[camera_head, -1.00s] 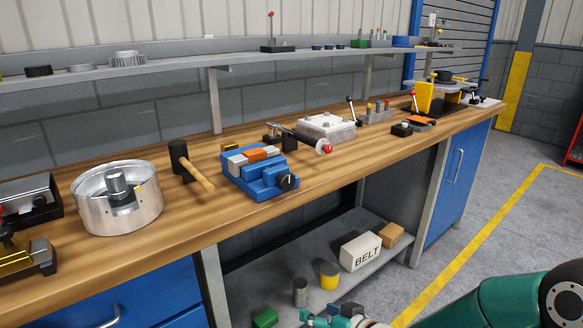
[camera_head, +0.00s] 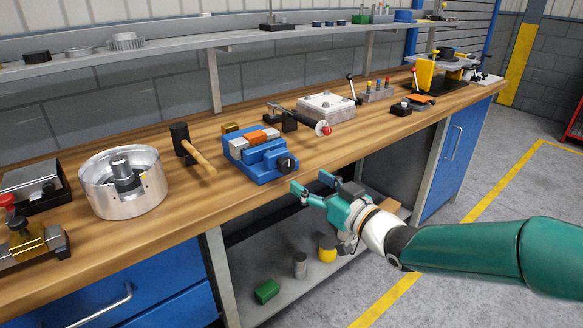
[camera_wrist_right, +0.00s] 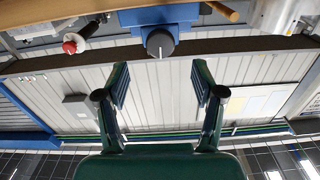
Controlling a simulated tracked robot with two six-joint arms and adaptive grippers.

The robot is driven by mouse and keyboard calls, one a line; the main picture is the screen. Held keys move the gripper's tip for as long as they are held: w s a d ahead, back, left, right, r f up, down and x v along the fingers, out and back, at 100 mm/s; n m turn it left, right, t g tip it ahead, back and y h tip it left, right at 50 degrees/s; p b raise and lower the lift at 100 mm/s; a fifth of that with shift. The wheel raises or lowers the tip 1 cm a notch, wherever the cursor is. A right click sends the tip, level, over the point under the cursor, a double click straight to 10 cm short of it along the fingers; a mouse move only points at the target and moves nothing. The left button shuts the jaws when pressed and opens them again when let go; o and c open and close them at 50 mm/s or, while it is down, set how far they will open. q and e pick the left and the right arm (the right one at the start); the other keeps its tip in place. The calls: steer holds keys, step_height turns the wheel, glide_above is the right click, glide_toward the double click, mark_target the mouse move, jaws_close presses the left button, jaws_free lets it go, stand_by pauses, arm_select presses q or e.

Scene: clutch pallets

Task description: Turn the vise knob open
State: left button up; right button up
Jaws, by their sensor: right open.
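The blue vise (camera_head: 255,155) sits on the wooden bench, with an orange piece (camera_head: 255,137) between its jaws. Its black knob (camera_head: 286,164) faces the front edge of the bench. My right gripper (camera_head: 308,186) is open and empty, just in front of and slightly below the knob, apart from it. In the right wrist view the knob (camera_wrist_right: 160,43) with a white mark lies beyond and between the two open fingers (camera_wrist_right: 158,84), near the blue vise body (camera_wrist_right: 150,18). My left gripper does not show.
A hammer (camera_head: 197,157) and a round metal housing (camera_head: 122,195) stand left of the vise. A red-tipped lever (camera_head: 322,128) and a metal block (camera_head: 327,106) are behind right. The bench's front edge is close to my right gripper. A lower shelf holds several items.

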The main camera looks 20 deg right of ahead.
mark_target(289, 167)
steer(key=x, duration=0.7)
steer(key=shift+w+a+f, duration=0.1)
steer(key=shift+w+a, duration=0.05)
steer(key=shift+w, duration=0.15)
steer(key=shift+c, duration=0.2)
steer(key=c, duration=1)
steer(key=shift+f, duration=0.1)
steer(key=shift+c, duration=0.5)
steer(key=shift+n+b, duration=0.4)
steer(key=shift+b, duration=0.3)
steer(key=o, duration=1.1)
steer(key=shift+o, duration=0.2)
steer(key=shift+s, duration=0.1)
